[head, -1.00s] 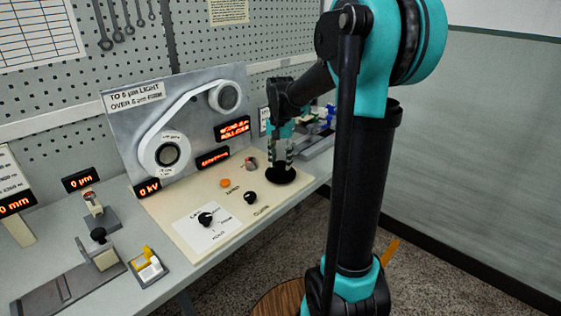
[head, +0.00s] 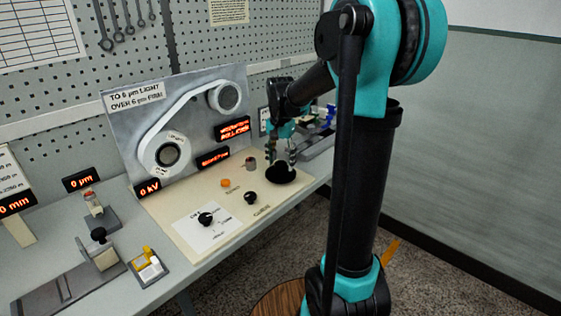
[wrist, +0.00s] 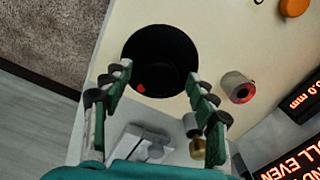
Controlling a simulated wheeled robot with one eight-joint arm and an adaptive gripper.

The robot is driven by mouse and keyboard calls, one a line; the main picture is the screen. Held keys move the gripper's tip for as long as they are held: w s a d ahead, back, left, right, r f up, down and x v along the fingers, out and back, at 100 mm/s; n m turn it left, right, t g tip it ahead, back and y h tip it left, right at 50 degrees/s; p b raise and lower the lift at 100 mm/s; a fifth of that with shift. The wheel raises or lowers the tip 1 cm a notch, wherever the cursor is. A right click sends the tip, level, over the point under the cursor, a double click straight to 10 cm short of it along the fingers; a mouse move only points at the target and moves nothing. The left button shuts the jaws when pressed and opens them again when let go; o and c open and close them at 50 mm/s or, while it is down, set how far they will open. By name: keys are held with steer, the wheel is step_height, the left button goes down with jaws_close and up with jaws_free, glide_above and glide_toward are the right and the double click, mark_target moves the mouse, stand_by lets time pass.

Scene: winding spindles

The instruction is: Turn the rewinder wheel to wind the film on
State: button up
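The rewinder wheel, apparently the black disc (head: 281,177), lies flat at the right end of the cream control panel. In the wrist view the black disc (wrist: 158,50) has a small red mark near its edge. My gripper (head: 280,160) is just above the disc, pointing down. The film (head: 190,108) runs as a white band between two rollers on the grey upright board.
A small grey cylinder (head: 249,163) stands beside the disc. An orange button (head: 226,183), a black knob (head: 250,198) and a pointer dial (head: 205,219) are on the panel. Lit red displays (head: 233,129) are on the board. A blue item (head: 330,115) is at the back right.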

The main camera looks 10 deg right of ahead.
step_height(320, 180, up, 12)
stand_by(0.6)
stand_by(1.3)
step_height(320, 180, up, 5)
steer(key=n, duration=2.2)
glide_above(280, 163)
step_height(280, 163, down, 17)
steer(key=shift+d+r, duration=0.1)
steer(key=c, duration=1.2)
steer(key=shift+o, duration=0.2)
